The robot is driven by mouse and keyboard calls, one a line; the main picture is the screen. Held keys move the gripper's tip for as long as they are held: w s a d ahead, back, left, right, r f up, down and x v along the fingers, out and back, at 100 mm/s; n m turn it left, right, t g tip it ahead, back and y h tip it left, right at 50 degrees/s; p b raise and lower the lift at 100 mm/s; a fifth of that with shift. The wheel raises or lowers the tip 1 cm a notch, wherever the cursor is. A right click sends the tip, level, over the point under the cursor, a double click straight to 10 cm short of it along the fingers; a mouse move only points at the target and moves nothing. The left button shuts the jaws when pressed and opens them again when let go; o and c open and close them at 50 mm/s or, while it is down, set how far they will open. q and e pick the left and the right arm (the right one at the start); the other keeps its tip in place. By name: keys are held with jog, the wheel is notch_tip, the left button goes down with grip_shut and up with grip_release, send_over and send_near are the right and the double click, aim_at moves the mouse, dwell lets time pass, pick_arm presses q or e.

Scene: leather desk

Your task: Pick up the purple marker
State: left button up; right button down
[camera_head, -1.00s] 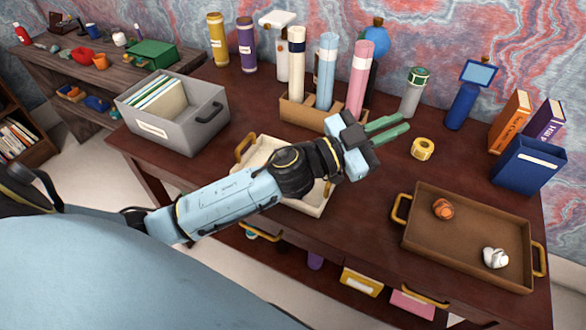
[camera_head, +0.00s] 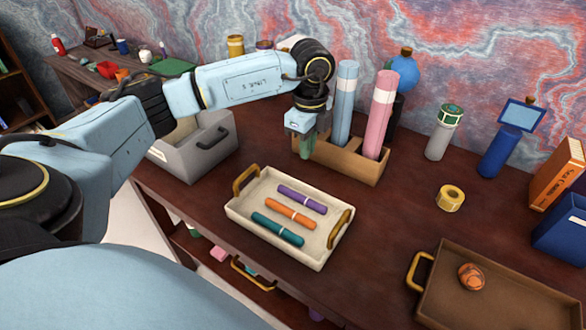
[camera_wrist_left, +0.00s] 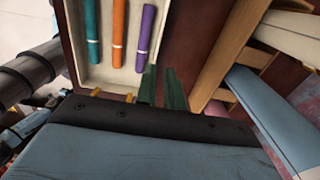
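The purple marker (camera_head: 302,199) lies in the cream tray (camera_head: 325,235), at the side farthest from me, beyond an orange marker (camera_head: 290,214) and a teal marker (camera_head: 277,230). A pale band crosses it. It also shows in the left wrist view (camera_wrist_left: 147,33), just ahead of the fingers. My left gripper (camera_head: 307,150) points down beside the wooden holder, behind the tray and above the desk. In the left wrist view its green fingers (camera_wrist_left: 161,75) stand a little apart with nothing between them. My right gripper is not in view.
A wooden holder (camera_head: 345,163) with tall blue and pink tubes stands close by my left gripper. A grey bin (camera_head: 205,150) is left of the tray. Yellow tape (camera_head: 450,198) and a brown tray (camera_head: 425,300) are at the right. The desk between is clear.

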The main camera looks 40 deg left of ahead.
pick_arm(q)
send_over(308, 186)
jog(key=f, duration=0.7)
jog(key=shift+w+a+b, duration=0.1)
jog(key=shift+a+b, duration=0.25)
jog(key=shift+a, duration=0.05)
jog(key=f, duration=0.5)
jog(key=shift+d+f+b, duration=0.15)
jog(key=shift+d+b, duration=0.25)
jog(key=shift+f, duration=0.15)
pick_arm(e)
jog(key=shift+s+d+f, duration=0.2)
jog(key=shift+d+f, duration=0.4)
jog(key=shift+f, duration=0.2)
pick_arm(q)
grip_shut()
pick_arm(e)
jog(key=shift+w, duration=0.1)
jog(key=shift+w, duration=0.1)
